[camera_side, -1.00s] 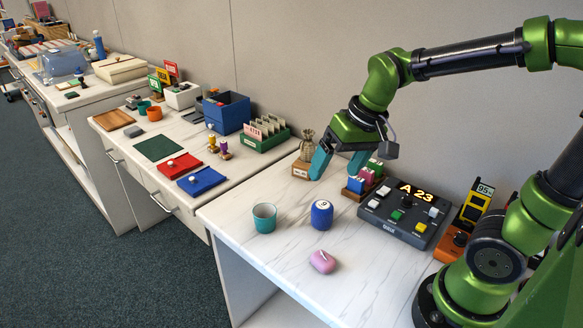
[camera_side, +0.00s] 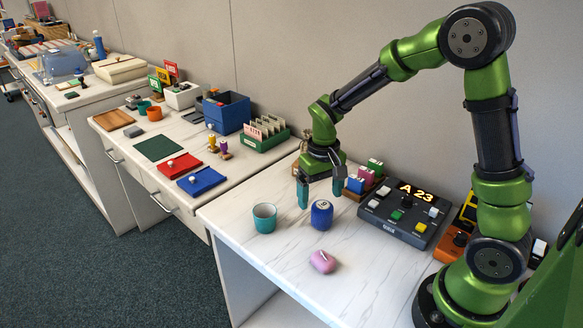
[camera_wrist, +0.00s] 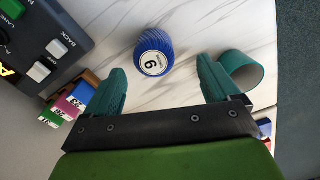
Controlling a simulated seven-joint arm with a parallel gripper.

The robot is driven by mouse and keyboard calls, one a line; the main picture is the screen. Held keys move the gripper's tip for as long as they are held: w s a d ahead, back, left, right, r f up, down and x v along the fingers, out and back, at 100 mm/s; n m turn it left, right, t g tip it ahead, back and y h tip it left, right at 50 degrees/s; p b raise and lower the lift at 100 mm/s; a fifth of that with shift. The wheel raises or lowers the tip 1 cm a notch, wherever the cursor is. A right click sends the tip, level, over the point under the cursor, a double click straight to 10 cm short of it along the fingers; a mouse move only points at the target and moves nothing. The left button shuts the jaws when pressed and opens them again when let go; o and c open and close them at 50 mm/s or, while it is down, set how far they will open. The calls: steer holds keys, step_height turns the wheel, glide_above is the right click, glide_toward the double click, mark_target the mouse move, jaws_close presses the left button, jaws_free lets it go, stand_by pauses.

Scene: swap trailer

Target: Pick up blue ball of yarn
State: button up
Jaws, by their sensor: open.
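The blue ball of yarn (camera_side: 321,215) stands on the white counter, with a round white label bearing a number. In the wrist view the blue ball (camera_wrist: 154,52) lies beyond and between my fingertips, with nothing touching it. My gripper (camera_side: 320,190) is open and empty, pointing down just behind and above the ball in the side view. Its two teal fingers stand wide apart in the wrist view (camera_wrist: 160,76).
A teal cup (camera_side: 264,218) stands left of the ball. A pink rounded object (camera_side: 322,261) lies in front. A dark button panel (camera_side: 405,212) and a rack of coloured blocks (camera_side: 366,179) stand to the right. The counter's front is mostly clear.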

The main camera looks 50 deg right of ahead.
mark_target(322, 204)
steer(key=shift+s+d+f, duration=0.1)
steer(key=shift+d+f, duration=0.1)
steer(key=shift+f, duration=1.6)
steer(key=shift+d+f, duration=0.2)
steer(key=shift+f, duration=1.55)
steer(key=shift+c, duration=0.5)
steer(key=c, duration=1)
steer(key=shift+r, duration=0.1)
